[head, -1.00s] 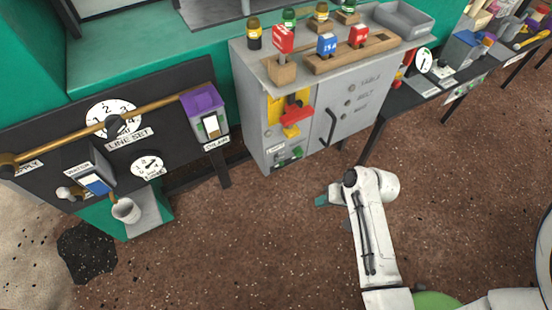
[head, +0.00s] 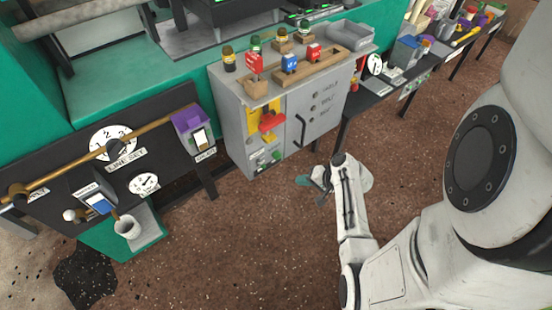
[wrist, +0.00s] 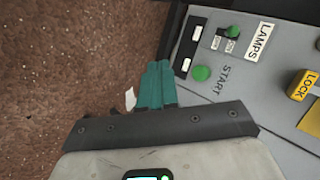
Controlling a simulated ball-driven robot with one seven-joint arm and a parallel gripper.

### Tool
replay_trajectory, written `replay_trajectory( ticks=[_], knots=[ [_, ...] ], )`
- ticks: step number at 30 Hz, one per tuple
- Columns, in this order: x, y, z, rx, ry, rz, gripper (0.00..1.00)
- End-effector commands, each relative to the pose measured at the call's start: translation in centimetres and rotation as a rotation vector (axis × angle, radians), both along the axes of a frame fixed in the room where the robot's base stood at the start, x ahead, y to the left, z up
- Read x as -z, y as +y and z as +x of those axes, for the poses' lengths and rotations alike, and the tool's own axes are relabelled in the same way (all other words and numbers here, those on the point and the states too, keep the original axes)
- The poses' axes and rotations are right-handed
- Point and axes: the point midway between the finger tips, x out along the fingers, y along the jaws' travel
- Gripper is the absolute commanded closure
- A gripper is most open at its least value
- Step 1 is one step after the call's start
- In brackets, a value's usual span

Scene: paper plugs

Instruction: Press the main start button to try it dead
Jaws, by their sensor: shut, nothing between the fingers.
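The green START button (wrist: 201,73) is a round knob on the grey control panel (wrist: 215,85), beside the lettering START. The panel shows in the head view low on the front of the grey cabinet (head: 232,120), where the button is too small to make out surely. My gripper (head: 302,181) hangs in front of the cabinet, low and to the right of the panel. In the wrist view its teal fingers (wrist: 157,72) are together and empty, left of the button and apart from it in the picture.
A small green-tipped ON/OFF switch (wrist: 232,33) marked LAMPS and a yellow LOCK tag (wrist: 302,85) sit near the button. A red handle (head: 270,121) is above the panel. Red and blue tags (head: 290,64) stand on the cabinet top. The brown floor (head: 235,240) in front is clear.

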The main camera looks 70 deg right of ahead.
Motion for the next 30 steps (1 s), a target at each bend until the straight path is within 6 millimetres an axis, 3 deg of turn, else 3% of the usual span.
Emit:
replay_trajectory(
  ticks=[8, 24, 30],
  knots=[
    [0.1, -0.4, 0.6, -0.003, 0.001, -0.002, 1.00],
    [0.1, -3.7, 6.1, -0.005, 0.002, -0.002, 1.00],
    [0.0, -4.4, 7.3, -0.003, 0.001, -0.002, 1.00]
  ],
)
